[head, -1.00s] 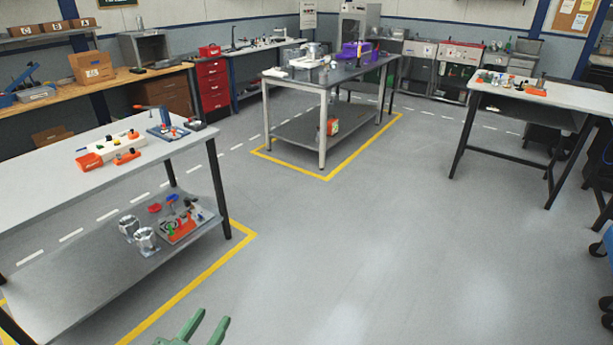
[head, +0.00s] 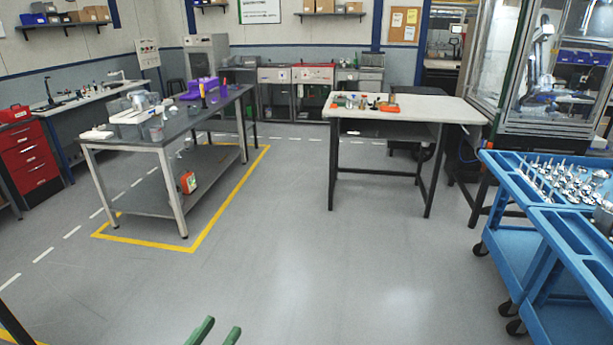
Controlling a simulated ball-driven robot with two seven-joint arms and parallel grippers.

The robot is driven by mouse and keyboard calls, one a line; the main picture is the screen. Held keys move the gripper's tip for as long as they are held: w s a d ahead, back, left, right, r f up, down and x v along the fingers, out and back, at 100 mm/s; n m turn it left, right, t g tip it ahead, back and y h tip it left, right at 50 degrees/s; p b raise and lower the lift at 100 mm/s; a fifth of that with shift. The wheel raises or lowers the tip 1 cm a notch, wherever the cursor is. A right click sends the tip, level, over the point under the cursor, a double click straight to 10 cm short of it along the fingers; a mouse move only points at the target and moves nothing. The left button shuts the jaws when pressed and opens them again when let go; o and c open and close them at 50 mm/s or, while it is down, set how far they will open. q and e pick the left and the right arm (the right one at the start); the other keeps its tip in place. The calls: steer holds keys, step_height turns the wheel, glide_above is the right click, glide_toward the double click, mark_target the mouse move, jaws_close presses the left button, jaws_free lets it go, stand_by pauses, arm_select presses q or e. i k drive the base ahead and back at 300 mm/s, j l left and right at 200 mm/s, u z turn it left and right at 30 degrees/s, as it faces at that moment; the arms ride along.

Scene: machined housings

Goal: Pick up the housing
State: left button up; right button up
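A grey cylindrical metal part (head: 603,216), perhaps a housing, stands on the blue cart at the right edge of the head view, partly cut off. A small grey cylindrical thing (head: 156,133) stands near the front of the grey-topped table; I cannot tell if it is a housing. My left gripper (head: 220,326) shows as two green fingers at the bottom edge, spread apart with nothing between them. It is far from both parts. My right gripper is out of view.
The blue cart (head: 567,225) carries several shiny metal parts. The grey-topped table (head: 205,118) stands at left inside yellow floor tape. A white-topped table (head: 440,106) with small items stands at back centre-right. The middle floor (head: 310,240) is clear.

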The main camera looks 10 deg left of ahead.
mark_target(140, 102)
steer(key=i+l, duration=0.1)
steer(key=i, duration=1.15)
steer(key=i+l, duration=0.1)
steer(key=i, duration=1.2)
steer(key=i+j+u, duration=0.45)
steer(key=i, duration=0.4)
steer(key=i+l+u, duration=0.1)
steer(key=i+u, duration=0.3)
steer(key=i, duration=0.4)
steer(key=i+l+u, duration=0.25)
steer(key=i+u, duration=0.2)
steer(key=i, duration=2.1)
steer(key=i+u, duration=0.4)
steer(key=i+l+u, duration=0.1)
steer(key=i+u, duration=0.3)
steer(key=i+l+u, duration=0.15)
steer(key=u, duration=0.3)
steer(key=i+l+u, duration=0.4)
steer(key=k+j, duration=0.05)
